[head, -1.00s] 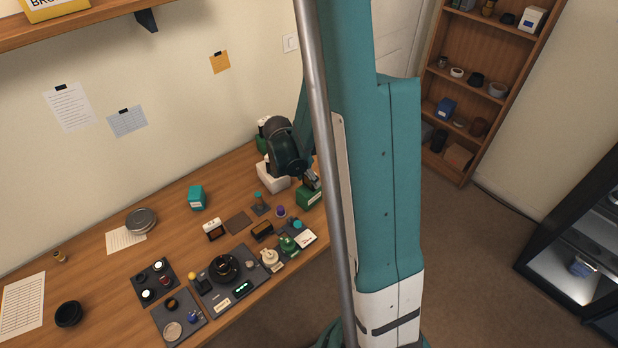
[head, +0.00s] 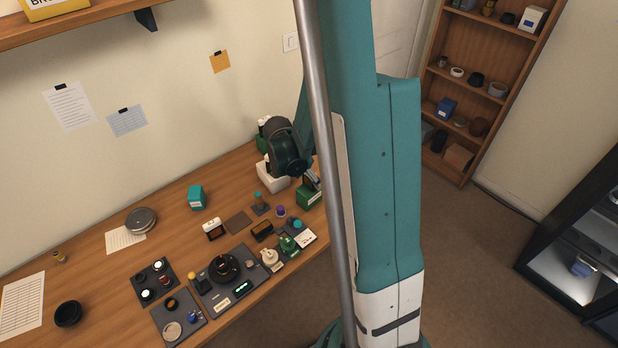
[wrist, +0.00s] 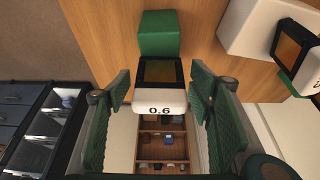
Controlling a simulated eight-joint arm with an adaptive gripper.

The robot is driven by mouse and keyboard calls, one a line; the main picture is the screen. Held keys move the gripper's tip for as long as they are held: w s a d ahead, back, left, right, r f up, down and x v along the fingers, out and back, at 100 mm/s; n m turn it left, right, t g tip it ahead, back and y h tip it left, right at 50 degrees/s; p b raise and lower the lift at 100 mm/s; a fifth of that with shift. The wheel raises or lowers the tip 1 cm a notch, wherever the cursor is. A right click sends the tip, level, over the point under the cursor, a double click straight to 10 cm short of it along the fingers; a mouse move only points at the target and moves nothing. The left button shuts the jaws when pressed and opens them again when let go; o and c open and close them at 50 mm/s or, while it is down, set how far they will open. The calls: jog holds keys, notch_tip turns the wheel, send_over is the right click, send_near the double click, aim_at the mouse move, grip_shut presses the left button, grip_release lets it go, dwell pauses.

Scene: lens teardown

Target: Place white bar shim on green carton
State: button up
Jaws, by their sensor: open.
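The white bar shim (wrist: 160,104), marked 0.6, lies between my gripper's fingers in the wrist view. It appears at the near edge of the dark-framed brown panel on top of the green carton (wrist: 160,35); I cannot tell how fully it rests there. My gripper (wrist: 160,95) is open, with one green ribbed finger on each side of the shim. In the head view the green carton (head: 309,197) stands at the right end of the desk, with my gripper (head: 312,181) just over it. The shim is not clear in the head view.
A white box (head: 271,177) stands close left of the carton, and also shows in the wrist view (wrist: 247,28). A purple-topped jar (head: 280,211) and a teal-topped post (head: 259,203) stand in front. Trays of lens parts (head: 204,307) fill the front desk. The back left is freer.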

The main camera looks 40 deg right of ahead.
jog(key=shift+r, duration=0.25)
jog(key=v, duration=1.1)
jog(key=shift+a+r+p, duration=0.25)
jog(key=shift+r+p, duration=0.1)
jog(key=shift+p, duration=0.05)
dwell(0.6)
jog(key=s+a+r+n+t+y, duration=0.1)
jog(key=s+a+r+n+t, duration=0.1)
jog(key=s+a+r+n, duration=0.2)
jog(key=s+a+r+n+t+y, duration=0.2)
jog(key=s+a+r+n, duration=0.2)
jog(key=a+r+n, duration=0.4)
jog(key=s+a+r+n+t+y, duration=0.1)
jog(key=s+a+r+n+t, duration=0.2)
jog(key=a, duration=1)
notch_tip(320, 180, up, 3)
jog(key=s+n, duration=0.1)
jog(key=n, duration=0.2)
jog(key=shift+s+a, duration=0.2)
jog(key=shift+s, duration=0.15)
